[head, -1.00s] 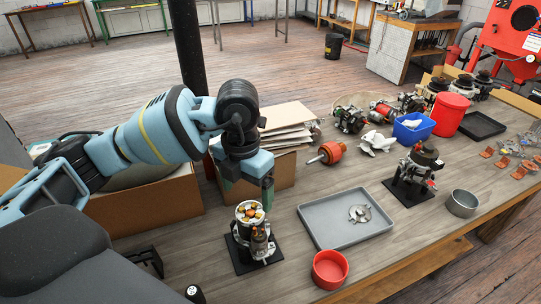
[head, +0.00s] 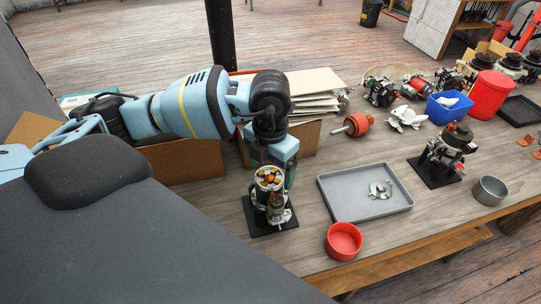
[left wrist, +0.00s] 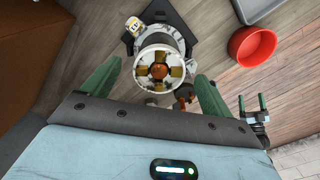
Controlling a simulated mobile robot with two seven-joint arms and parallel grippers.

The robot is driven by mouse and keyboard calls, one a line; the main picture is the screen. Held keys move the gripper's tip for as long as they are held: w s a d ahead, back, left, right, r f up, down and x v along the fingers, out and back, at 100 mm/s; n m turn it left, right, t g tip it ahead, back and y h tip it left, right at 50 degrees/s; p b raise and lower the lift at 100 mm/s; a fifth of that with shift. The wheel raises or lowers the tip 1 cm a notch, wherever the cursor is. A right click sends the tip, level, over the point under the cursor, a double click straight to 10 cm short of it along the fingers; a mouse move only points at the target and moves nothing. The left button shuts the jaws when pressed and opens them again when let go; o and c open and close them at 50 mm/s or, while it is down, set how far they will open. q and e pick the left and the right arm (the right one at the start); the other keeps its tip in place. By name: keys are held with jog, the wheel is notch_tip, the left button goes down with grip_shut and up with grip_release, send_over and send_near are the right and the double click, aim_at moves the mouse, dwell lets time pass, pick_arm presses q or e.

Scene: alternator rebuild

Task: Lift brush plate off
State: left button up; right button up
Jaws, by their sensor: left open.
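The alternator (head: 270,205) stands upright on a black base on the bench. Its round top, with copper-coloured segments inside a pale ring, appears to be the brush plate (head: 269,178). The plate also shows in the left wrist view (left wrist: 160,70), still seated on the body. My left gripper (left wrist: 160,72) is open, its green fingers apart on either side of the round top, holding nothing. In the head view the left gripper (head: 275,172) hangs just behind the top. My right gripper (left wrist: 252,98) shows small at the right of the left wrist view, its fingers apart and empty.
A grey tray (head: 340,205) with a small silver part lies right of the alternator, and a red bowl (head: 344,241) in front. A second stand-mounted alternator (head: 446,150) and a metal cup (head: 490,190) are further right. Cardboard boxes (head: 185,160) stand behind the left arm.

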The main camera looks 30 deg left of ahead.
pick_arm(q)
jog(key=shift+f, duration=0.5)
jog(key=c, duration=1.1)
jog(key=shift+r, duration=0.25)
pick_arm(e)
jog(key=shift+w+r, duration=0.3)
jog(key=shift+w, duration=0.05)
dwell(0.6)
pick_arm(q)
jog(key=shift+r, duration=0.1)
pick_arm(e)
jog(key=shift+r, duration=0.1)
pick_arm(q)
jog(key=shift+r+p, duration=0.55)
pick_arm(e)
jog(key=shift+w+r, duration=0.5)
jog(key=shift+r, duration=0.05)
pick_arm(q)
jog(key=shift+r+p, duration=0.45)
jog(key=shift+r, duration=0.45)
pick_arm(e)
jog(key=shift+w+r+t, duration=0.4)
jog(key=shift+w+r, duration=0.2)
jog(key=shift+r, duration=0.15)
